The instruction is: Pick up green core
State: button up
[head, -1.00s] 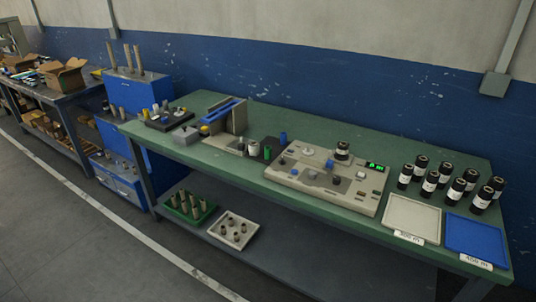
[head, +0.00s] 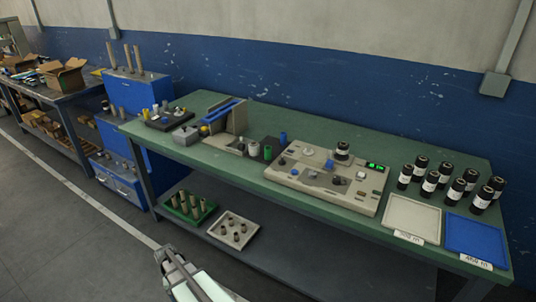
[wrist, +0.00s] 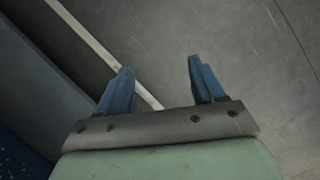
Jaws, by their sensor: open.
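A small green cylinder (head: 268,153) stands upright on the green workbench (head: 225,166), left of the beige machine. A green tray (head: 190,208) on the lower shelf holds several tan upright cores. My gripper (wrist: 158,66) shows in the wrist view with its two blue fingers wide apart and nothing between them. It is over the grey floor, with no core in the wrist view. Part of my arm shows at the bottom of the head view, in front of the bench.
A beige machine (head: 325,181) with a green display stands mid-bench. Right of it are a pale tray (head: 413,218), a blue tray (head: 474,240) and several black rolls. A white tray (head: 233,230) with small cores sits on the shelf. A blue-topped device (head: 226,118) stands left of the green cylinder.

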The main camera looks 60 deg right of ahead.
aim_at(267, 152)
jog(key=w+d+r+m+t, duration=0.1)
jog(key=w+d+r+m, duration=0.1)
jog(key=w+d+r, duration=0.5)
jog(key=w+d+r+m+t, duration=0.15)
jog(key=d+r, duration=0.25)
jog(key=d, duration=0.5)
jog(key=d+r+m, duration=0.2)
jog(key=d+r, duration=0.6)
jog(key=d, duration=0.1)
jog(key=d+r+m, duration=0.2)
jog(key=d+r, duration=0.6)
jog(key=d, duration=0.2)
jog(key=d+r+m+t+h, duration=0.1)
jog(key=d+r+m, duration=0.1)
jog(key=d+r, duration=0.6)
jog(key=shift+s+d+r, duration=0.1)
jog(key=shift+d+r, duration=0.2)
jog(key=shift+d, duration=0.35)
jog(key=s+d+r+m, duration=0.4)
jog(key=s+d+r, duration=0.65)
jog(key=d, duration=0.35)
jog(key=f, duration=1.3)
jog(key=shift+w+d+f, duration=0.15)
jog(key=shift+w+d, duration=0.1)
jog(key=shift+c, duration=0.3)
